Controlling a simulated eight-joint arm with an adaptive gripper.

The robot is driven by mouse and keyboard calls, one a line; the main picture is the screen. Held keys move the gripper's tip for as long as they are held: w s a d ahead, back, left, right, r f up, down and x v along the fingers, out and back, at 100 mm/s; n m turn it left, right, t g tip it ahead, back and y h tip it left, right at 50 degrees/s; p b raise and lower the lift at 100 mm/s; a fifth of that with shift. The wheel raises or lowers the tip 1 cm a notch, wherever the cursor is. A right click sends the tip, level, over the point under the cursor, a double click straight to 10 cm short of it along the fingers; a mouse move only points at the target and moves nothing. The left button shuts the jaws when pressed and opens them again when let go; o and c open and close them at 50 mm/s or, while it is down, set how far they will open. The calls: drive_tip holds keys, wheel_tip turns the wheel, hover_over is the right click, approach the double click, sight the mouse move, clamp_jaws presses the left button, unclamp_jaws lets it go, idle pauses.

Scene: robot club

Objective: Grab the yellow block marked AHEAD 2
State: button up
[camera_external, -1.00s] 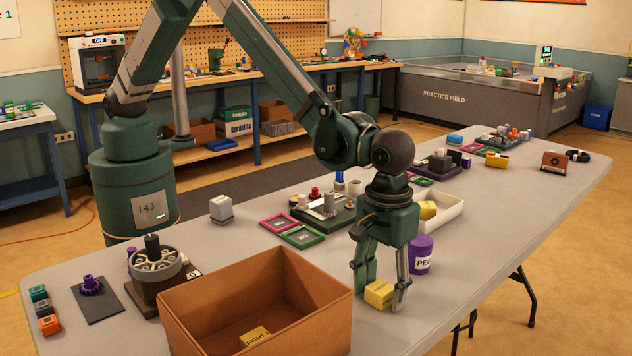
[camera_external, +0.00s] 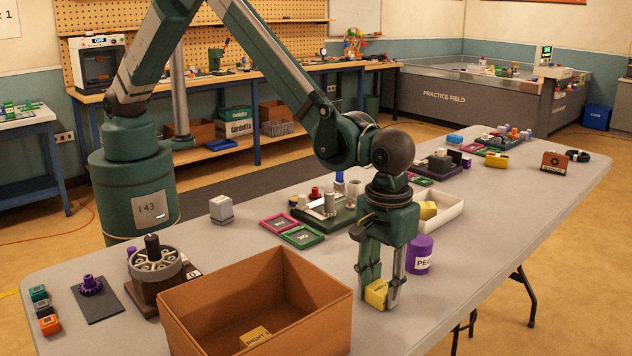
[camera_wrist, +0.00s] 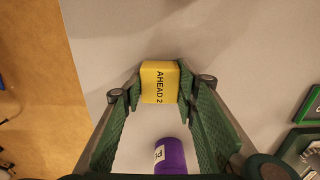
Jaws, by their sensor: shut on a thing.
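The yellow block marked AHEAD 2 (camera_wrist: 158,82) is between my fingers in the wrist view, with its label readable. It also shows in the external view (camera_external: 376,294), partly hidden by a finger. My gripper (camera_external: 378,300) points down and is shut on this block, at or just above the table top. In the wrist view, the pads of my gripper (camera_wrist: 159,88) touch the block on both sides. Another yellow block (camera_external: 255,336), with a label starting RIGHT, lies in the cardboard box (camera_external: 215,302). One more yellow block (camera_external: 427,210) lies in the white tray (camera_external: 450,215).
A purple container (camera_external: 419,255) stands just right of my gripper and shows in the wrist view (camera_wrist: 170,156). The cardboard box is close on the left. Pink (camera_external: 279,221) and green (camera_external: 303,237) frames lie behind. The table's front edge is near.

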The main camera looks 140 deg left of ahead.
sight(381, 286)
drive_tip(key=shift+r, duration=0.1)
wheel_tip(381, 286, up, 10)
drive_tip(key=shift+f+p, duration=0.1)
drive_tip(key=shift+p, duration=0.45)
idle(0.6)
